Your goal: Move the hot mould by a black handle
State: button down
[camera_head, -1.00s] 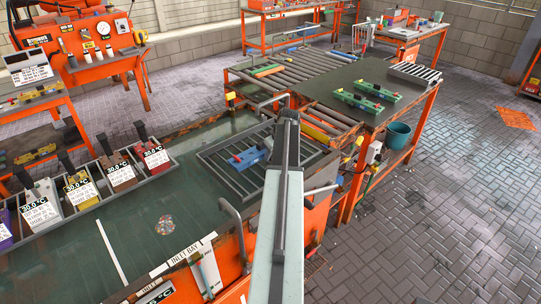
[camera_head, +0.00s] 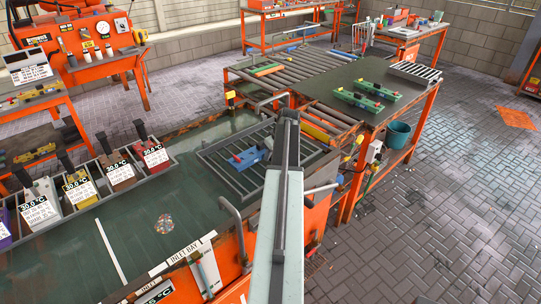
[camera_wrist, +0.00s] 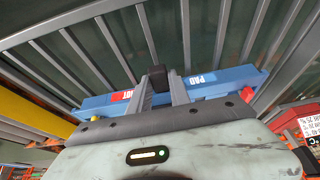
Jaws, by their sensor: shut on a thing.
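A blue mould (camera_head: 256,157) lies on a grey slatted rack in the middle of the head view, with small red and dark parts on top. The wrist view shows the blue mould (camera_wrist: 215,84) close up, with a red "HOT" label at left and "PAD" lettering at right. My gripper (camera_wrist: 160,85) is over its middle, with the two grey fingers shut on a black block-like handle (camera_wrist: 157,75). In the head view my arm hides the fingers and part of the rack's right side.
The slatted rack (camera_head: 215,163) sits on a dark green bench (camera_head: 140,245). A row of labelled containers (camera_head: 80,187) stands at left. Behind are a roller table (camera_head: 290,72) and a dark table with two green moulds (camera_head: 376,88). A bent grey rail (camera_head: 235,220) rises near my arm.

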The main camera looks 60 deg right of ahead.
jog(key=shift+f+b, duration=0.25)
jog(key=shift+b, duration=0.05)
dwell(0.6)
jog(key=c, duration=0.7)
grip_release()
notch_tip(320, 180, up, 7)
jog(key=p, duration=0.7)
jog(key=shift+r, duration=0.15)
